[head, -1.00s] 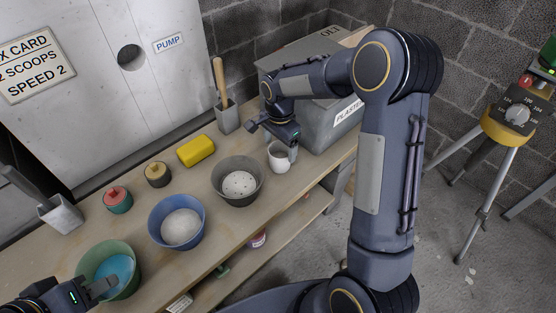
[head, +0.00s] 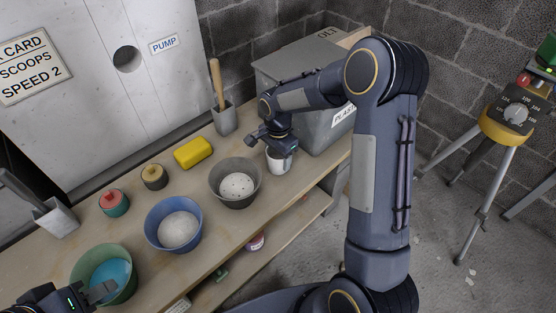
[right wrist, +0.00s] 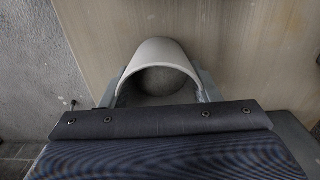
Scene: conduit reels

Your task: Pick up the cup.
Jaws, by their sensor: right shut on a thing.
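The white cup (head: 279,160) stands upright on the wooden bench, just right of the grey bowl. It shows from above in the right wrist view (right wrist: 165,50), its rim partly hidden by my gripper body. My right gripper (head: 283,150) is down over the cup, with its fingers on either side, shut on it. In the right wrist view the fingers (right wrist: 161,92) flank the cup. My left gripper (head: 96,293) is at the lower left, beside the green bowl; its finger gap is not clear.
The grey bowl (head: 251,195) of white material is close left of the cup. A grey bin (head: 295,73) stands right behind it.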

